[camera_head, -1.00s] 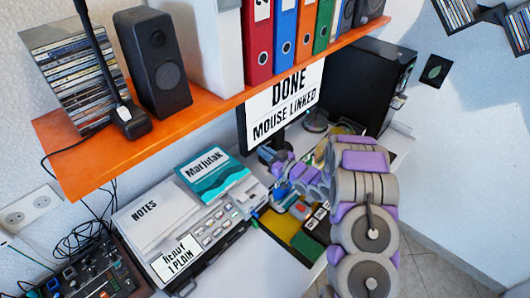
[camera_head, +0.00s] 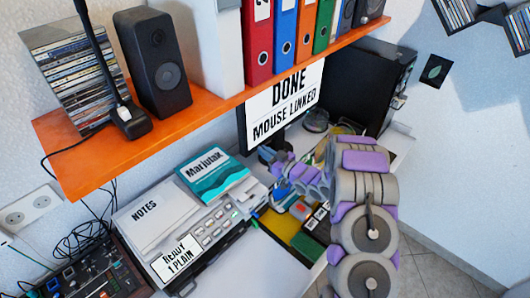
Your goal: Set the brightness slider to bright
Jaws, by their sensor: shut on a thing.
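My gripper (camera_head: 268,156) is small and partly hidden at the far end of my grey and purple arm, below the monitor (camera_head: 285,105) and right of the printer (camera_head: 205,232). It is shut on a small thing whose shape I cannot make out. I cannot pick out the brightness slider or its setting. The monitor screen reads "DONE" and "MOUSE LINKED". A black lamp (camera_head: 131,118) stands on the orange shelf, with a pale spot on its base.
The orange shelf (camera_head: 90,170) overhangs the desk and carries discs (camera_head: 70,75), a speaker (camera_head: 155,62) and binders (camera_head: 285,35). A black computer case (camera_head: 370,85) stands behind my arm. A mixer (camera_head: 90,270) is at lower left. The front desk strip (camera_head: 255,265) is clear.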

